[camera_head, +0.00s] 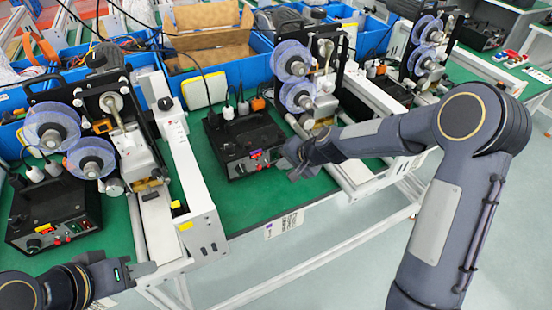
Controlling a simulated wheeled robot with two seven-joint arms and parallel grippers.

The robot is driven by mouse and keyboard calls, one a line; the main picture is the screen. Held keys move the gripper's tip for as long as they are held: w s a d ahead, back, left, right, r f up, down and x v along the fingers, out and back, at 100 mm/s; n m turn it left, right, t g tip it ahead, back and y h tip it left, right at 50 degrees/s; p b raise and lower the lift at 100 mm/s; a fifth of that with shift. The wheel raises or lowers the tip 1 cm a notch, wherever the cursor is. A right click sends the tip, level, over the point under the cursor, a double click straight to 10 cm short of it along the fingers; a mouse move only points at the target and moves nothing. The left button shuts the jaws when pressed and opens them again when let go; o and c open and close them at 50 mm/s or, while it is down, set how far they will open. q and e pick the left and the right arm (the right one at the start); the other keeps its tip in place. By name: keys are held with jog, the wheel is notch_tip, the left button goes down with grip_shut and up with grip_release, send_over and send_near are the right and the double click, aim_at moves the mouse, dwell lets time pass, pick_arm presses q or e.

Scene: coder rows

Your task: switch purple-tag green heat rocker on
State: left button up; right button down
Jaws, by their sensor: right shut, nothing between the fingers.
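A black control box (242,142) stands on the green bench in the middle, with a knob and small coloured switches on its front face. My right gripper (284,160) is shut and empty at the right end of that front face, close to the switches. It hides part of the panel; whether it touches the box, and the green rocker's position, I cannot tell. My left gripper (140,270) is low at the left, in front of the bench; its jaw opening is unclear.
Another black control box (50,218) with red and green switches stands at the left. Machines with blue reels (52,126) flank the middle box, one with a white housing (196,205). Blue bins (215,72) line the back. Green bench top is bare before the middle box.

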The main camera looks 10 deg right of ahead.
jog(key=shift+w, duration=0.1)
dwell(0.4)
jog(key=shift+w+a, duration=0.1)
jog(key=shift+w, duration=0.2)
jog(key=shift+w+a+f, duration=0.1)
jog(key=shift+w, duration=0.25)
dwell(0.5)
jog(key=shift+s, duration=0.1)
jog(key=shift+s+d+b, duration=0.2)
jog(key=shift+s+b, duration=0.1)
jog(key=shift+s, duration=0.35)
jog(key=shift+s+d, duration=0.2)
jog(key=shift+s, duration=0.3)
jog(key=shift+s+d+r+b, duration=0.2)
jog(key=shift+s+b, duration=0.1)
jog(key=shift+s, duration=0.3)
jog(key=shift+s+d+r+b, duration=0.2)
jog(key=shift+s+b, duration=0.1)
jog(key=shift+s, duration=0.35)
jog(key=shift+s+d+r+b, duration=0.1)
jog(key=shift+s+d+b, duration=0.15)
jog(key=shift+s, duration=0.35)
jog(key=shift+a, duration=0.1)
